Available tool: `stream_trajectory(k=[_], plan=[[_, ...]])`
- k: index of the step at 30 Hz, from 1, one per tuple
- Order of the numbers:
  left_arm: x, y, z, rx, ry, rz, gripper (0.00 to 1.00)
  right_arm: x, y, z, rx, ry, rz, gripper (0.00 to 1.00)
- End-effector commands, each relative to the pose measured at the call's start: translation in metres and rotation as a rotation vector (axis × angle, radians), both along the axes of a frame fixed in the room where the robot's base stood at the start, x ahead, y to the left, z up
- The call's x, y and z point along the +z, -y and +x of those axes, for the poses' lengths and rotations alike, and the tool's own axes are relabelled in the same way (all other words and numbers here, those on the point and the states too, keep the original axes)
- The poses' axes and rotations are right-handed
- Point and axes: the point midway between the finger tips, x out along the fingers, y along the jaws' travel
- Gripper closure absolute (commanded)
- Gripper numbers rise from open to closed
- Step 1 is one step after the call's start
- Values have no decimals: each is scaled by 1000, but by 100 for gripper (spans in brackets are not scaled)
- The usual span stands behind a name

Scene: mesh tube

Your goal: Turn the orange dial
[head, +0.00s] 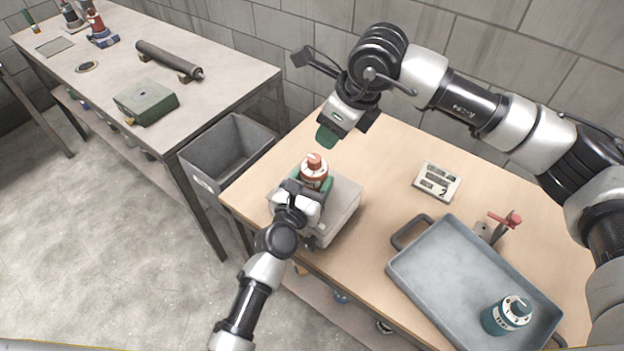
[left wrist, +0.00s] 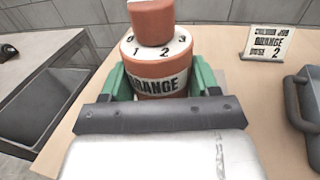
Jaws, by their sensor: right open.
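The orange dial (head: 314,173) stands upright on a pale grey box (head: 345,205) on the wooden table. In the left wrist view the dial (left wrist: 160,83) has an orange body marked ORANGE, a white ring with the numbers 0, 1, 2, 3 and an orange knob (left wrist: 152,22) on top. Which number the knob points to is not clear. My left gripper (head: 312,184) has its green fingers on both sides of the orange body, below the numbered ring. My right gripper (head: 328,136) hangs above and behind the dial, apart from it, its fingers open and empty.
A small sign (left wrist: 268,42) reading ORANGE and 2 stands at the back of the table. A grey tray (head: 450,262) at the right holds a teal dial (head: 507,315). A red-handled fixture (head: 505,220) stands behind the tray. A grey bin (head: 226,150) is left of the table.

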Motion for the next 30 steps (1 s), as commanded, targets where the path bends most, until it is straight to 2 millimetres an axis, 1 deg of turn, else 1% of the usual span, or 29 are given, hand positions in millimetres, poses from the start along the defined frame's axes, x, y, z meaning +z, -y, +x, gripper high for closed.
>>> stream_trajectory(k=[1, 5, 8, 11, 13, 17, 24, 27, 30], plan=[[0, 0, 0, 0, 0, 0, 47, 0, 0, 0, 0, 0, 0, 57], [0, 0, 0, 0, 0, 0, 66, 0, 0, 0, 0, 0, 0, 57], [0, 0, 0, 0, 0, 0, 67, 0, 0, 0, -7, -3, -1, 44], [0, 0, 0, 0, -1, 0, 67, 1, -2, 2, -56, -25, -3, 43], [0, 0, 0, 0, -1, 0, 67, 2, -4, 4, -132, -57, -9, 43], [0, 0, 0, 0, -1, 0, 67, 5, -11, 8, -361, -143, -27, 43], [0, 0, 0, 0, -1, 0, 67, 14, -24, 16, -892, -288, -83, 43], [-1, 0, 0, 0, -1, 0, 67, 18, -28, 17, -1085, -323, -105, 43], [-1, 0, 0, 0, -1, 0, 67, 21, -32, 18, -1237, -340, -122, 43]])
